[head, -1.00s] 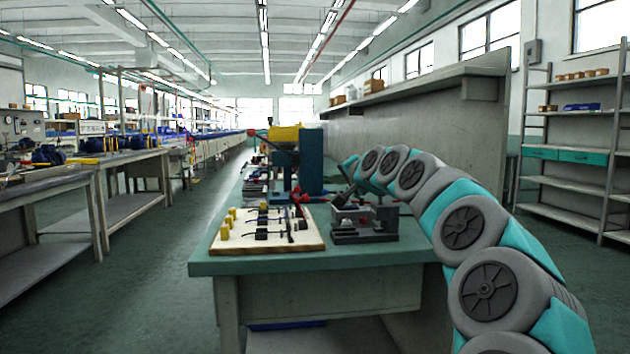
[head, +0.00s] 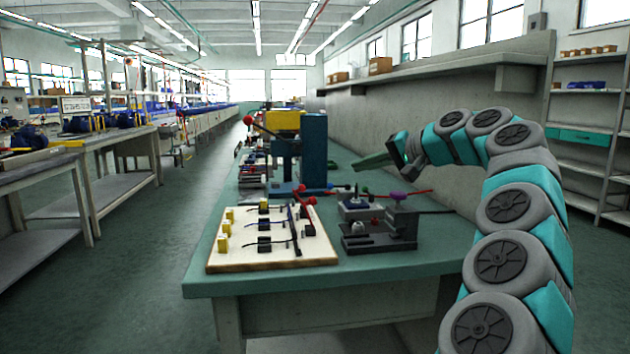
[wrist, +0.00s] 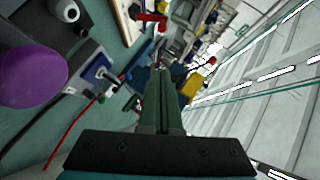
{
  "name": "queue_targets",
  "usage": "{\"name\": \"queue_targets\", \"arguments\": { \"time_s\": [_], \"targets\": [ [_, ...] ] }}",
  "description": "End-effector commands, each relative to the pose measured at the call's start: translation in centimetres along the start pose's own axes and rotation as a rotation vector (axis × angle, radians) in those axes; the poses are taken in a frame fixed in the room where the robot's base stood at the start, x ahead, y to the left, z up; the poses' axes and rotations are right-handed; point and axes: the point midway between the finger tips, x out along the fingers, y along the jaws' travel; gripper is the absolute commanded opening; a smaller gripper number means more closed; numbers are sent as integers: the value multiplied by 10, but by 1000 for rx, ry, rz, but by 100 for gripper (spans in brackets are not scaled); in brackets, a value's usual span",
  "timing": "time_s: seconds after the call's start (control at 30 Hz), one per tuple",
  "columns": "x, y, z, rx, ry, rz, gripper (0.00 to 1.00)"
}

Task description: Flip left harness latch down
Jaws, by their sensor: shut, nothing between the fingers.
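The harness board (head: 225,258) is a cream plate lying on the green bench. Yellow blocks (head: 223,244) stand along its left side, with black connectors (head: 264,244) and dark cables beside them. A dark bar runs along its right part. I cannot tell which small part is the left latch or how it stands. My gripper (head: 358,163) is raised above the bench, behind and right of the board, touching nothing. Its green fingers point left in the head view. In the wrist view the fingers (wrist: 163,72) lie together, empty. Part of the board (wrist: 127,22) shows there at the top.
A dark fixture with a purple knob (head: 398,196) stands right of the board, with a red cable (head: 415,192) behind it. A grey wall with a shelf borders the bench's right side.

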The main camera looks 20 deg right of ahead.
Motion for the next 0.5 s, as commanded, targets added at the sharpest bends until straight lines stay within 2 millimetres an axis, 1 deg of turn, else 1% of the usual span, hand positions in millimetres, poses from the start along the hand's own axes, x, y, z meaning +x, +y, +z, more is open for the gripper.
{"name": "queue_targets", "arguments": {
  "time_s": [0.27, 0.37, 0.5],
  "targets": [
    [3, 0, 0, 0, 0, 1, 0],
    [12, 0, 1, 1, -3, 1, 0],
    [34, 0, 0, 0, 0, 1, 0]
  ]
}}
